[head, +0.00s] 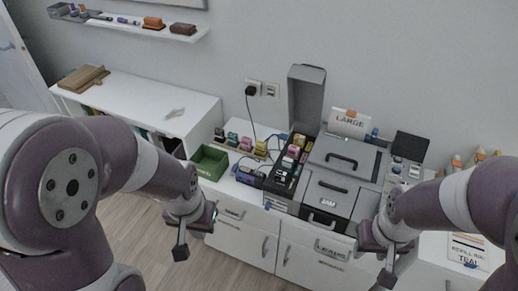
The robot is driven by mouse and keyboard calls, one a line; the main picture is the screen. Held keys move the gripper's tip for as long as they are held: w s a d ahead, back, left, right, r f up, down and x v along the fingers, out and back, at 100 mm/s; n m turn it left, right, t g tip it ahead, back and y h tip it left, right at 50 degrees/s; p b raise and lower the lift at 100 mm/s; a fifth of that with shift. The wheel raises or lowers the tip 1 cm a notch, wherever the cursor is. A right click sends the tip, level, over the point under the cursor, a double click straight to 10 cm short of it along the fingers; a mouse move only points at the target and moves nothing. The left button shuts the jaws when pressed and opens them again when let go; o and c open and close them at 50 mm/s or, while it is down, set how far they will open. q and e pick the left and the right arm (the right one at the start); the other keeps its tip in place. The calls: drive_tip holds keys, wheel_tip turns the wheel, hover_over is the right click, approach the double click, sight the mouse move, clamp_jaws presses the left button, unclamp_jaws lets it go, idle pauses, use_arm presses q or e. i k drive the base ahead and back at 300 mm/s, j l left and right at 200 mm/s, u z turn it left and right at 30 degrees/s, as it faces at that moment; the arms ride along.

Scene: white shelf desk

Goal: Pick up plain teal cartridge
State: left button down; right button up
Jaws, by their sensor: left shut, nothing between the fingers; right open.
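Small coloured cartridge-like blocks (246,144) stand in a row on the white desk, behind and right of the green box. More coloured blocks (292,152) sit in a dark organizer beside the grey machine. One or two look greenish or teal, but they are too small to tell which is the plain teal cartridge. My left gripper (190,236) is shut and empty, in front of the desk and below the green box. My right gripper (379,262) is open and empty, in front of the machine's right side. Neither touches a block.
A green open box (209,162) stands on the desk. A grey machine (335,180) with handles fills the middle. White drawers (243,240) lie below. A wall shelf (140,27) is at upper left. Free floor shows in front.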

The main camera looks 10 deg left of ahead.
sight(287, 163)
drive_tip(key=i+j, duration=0.3)
drive_tip(key=i, duration=0.15)
drive_tip(key=i+j, duration=0.3)
drive_tip(key=z, duration=0.4)
drive_tip(key=i+z, duration=0.1)
drive_tip(key=z, duration=0.3)
drive_tip(key=j+z, duration=0.15)
drive_tip(key=z, duration=0.25)
drive_tip(key=i+z, duration=0.1)
drive_tip(key=z, duration=0.3)
